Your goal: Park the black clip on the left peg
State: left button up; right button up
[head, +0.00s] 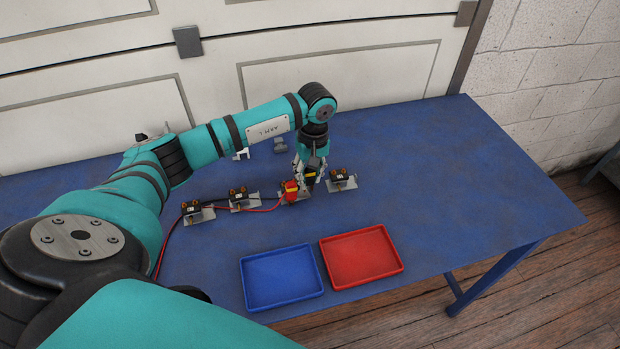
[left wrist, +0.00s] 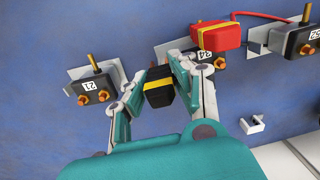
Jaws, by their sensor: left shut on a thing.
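My left gripper (head: 308,178) is shut on the black clip (left wrist: 159,94), which has a yellow band. In the left wrist view the clip sits between the two fingers (left wrist: 160,88), over bare blue table between the units marked 21 and 24. In the head view the clip is largely hidden by the fingers. Two small peg-like holders stand toward the back of the table: a white one (head: 241,154) at the left and a grey one (head: 280,145) right of it, partly behind my arm. A pale bracket-shaped holder (left wrist: 252,124) shows in the left wrist view. My right gripper is out of view.
A red clip (head: 290,187) with a red cable sits at unit 24 (left wrist: 198,55), close to my gripper. Unit 21 (left wrist: 94,86) is on the other side. More units (head: 238,198) stand leftward. Blue (head: 262,304) and red (head: 372,284) trays lie in front. The table's right side is clear.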

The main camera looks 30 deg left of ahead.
pick_arm(q)
jog(key=shift+c, duration=0.3)
jog(key=shift+r+p, duration=0.9)
jog(key=shift+r, duration=1.15)
